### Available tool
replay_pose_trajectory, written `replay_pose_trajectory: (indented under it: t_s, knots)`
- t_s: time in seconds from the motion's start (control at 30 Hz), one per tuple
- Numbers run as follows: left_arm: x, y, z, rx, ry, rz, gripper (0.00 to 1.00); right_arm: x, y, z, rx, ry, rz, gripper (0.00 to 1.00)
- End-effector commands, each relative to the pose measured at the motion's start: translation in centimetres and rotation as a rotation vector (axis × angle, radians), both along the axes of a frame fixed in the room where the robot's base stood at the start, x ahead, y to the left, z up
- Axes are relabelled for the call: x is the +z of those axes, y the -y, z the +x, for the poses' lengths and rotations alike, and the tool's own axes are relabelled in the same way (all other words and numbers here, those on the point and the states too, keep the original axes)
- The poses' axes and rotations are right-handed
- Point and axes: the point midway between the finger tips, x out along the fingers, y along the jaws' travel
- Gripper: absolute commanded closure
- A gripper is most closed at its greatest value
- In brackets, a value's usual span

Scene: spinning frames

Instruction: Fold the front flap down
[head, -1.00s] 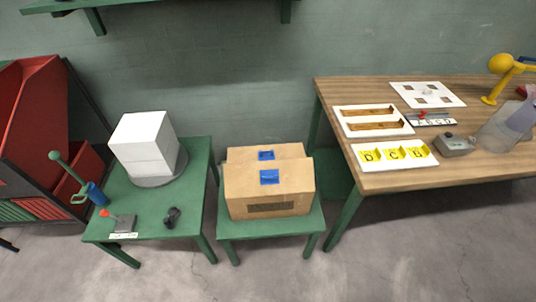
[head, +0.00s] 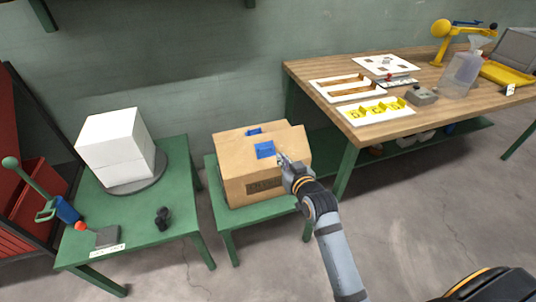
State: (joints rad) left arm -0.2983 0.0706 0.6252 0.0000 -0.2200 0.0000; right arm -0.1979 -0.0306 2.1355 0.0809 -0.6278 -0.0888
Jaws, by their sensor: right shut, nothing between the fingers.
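A brown cardboard box (head: 238,172) stands on a small green table between two other tables. Its front flap (head: 232,156) stands tilted up, with a blue patch (head: 264,150) on it. Another flap with a blue patch (head: 254,132) shows behind it. My right gripper (head: 282,158) is shut and empty, at the right part of the front flap beside the blue patch. I cannot tell whether it touches the cardboard. My left gripper is not in view.
The green table (head: 222,220) under the box has little free room. A left green table (head: 182,205) bears a white block (head: 112,140) on a grey disc and a red-knobbed lever (head: 106,236). A wooden workbench (head: 330,105) with white boards stands at the right.

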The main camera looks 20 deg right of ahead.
Motion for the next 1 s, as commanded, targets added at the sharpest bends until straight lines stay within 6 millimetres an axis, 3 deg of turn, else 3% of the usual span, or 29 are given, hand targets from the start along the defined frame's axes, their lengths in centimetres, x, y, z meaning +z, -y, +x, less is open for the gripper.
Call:
replay_pose_trajectory:
  t_s: [0.43,0.7,1.0]
  knots:
    - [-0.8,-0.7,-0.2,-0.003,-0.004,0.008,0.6,-2.4,-0.5,9.0,0.0,0.001,0.0,1.0]
    - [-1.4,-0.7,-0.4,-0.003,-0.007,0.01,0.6,-5.5,-0.6,10.6,0.0,-0.001,0.0,1.0]
    - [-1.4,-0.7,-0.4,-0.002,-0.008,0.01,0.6,-5.8,-0.6,10.8,-0.001,0.0,0.0,1.0]
